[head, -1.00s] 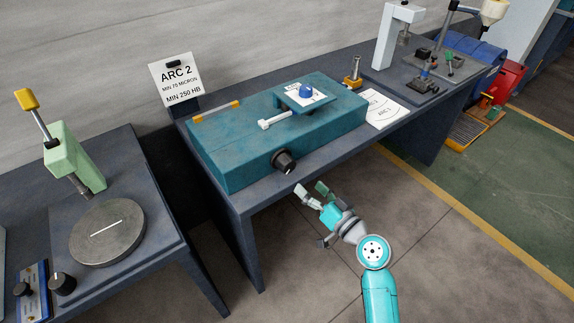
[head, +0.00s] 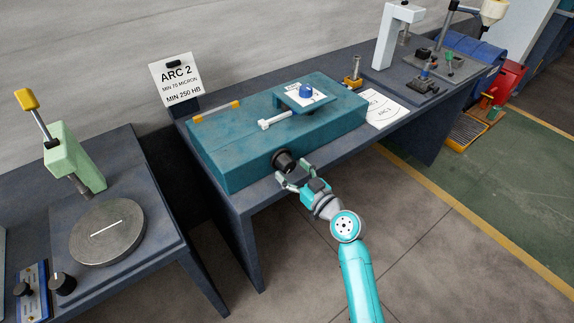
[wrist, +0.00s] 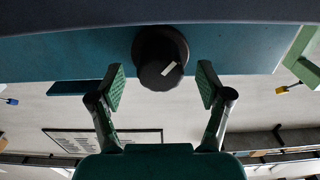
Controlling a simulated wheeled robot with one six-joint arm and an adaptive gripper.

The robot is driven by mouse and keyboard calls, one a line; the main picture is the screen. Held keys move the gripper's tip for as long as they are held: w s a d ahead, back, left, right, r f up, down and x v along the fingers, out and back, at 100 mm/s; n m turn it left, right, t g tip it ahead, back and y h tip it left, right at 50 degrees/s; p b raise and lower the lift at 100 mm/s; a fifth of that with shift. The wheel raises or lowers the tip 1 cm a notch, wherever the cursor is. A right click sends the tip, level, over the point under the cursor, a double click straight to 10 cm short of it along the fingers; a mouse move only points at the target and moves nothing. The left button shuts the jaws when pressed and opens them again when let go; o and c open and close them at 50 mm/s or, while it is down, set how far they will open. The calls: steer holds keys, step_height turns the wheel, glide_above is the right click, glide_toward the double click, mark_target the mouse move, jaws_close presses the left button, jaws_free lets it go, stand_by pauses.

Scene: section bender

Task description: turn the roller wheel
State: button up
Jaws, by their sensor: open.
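The black roller wheel (head: 284,161) is a round knob on the front face of the teal bender body (head: 235,150). It has a pale mark, seen in the wrist view on the knob's face (wrist: 158,72). My gripper (head: 291,180) is in front of the wheel at its lower right in the head view. In the wrist view my open fingers (wrist: 160,88) stand to the left and right of the knob, with a gap on both sides. The fingertips appear just short of or level with the knob's face; the exact depth is unclear. Nothing is held.
The bender stands on a dark table (head: 245,205) with an ARC 2 sign (head: 176,80) behind it. A white bar (head: 275,121) and a blue knob (head: 306,91) are on its top. A round plate machine (head: 107,232) stands left. The floor in front is clear.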

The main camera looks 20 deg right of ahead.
steer(key=shift+x, duration=1.45)
steer(key=c, duration=1.2)
steer(key=shift+o, duration=0.2)
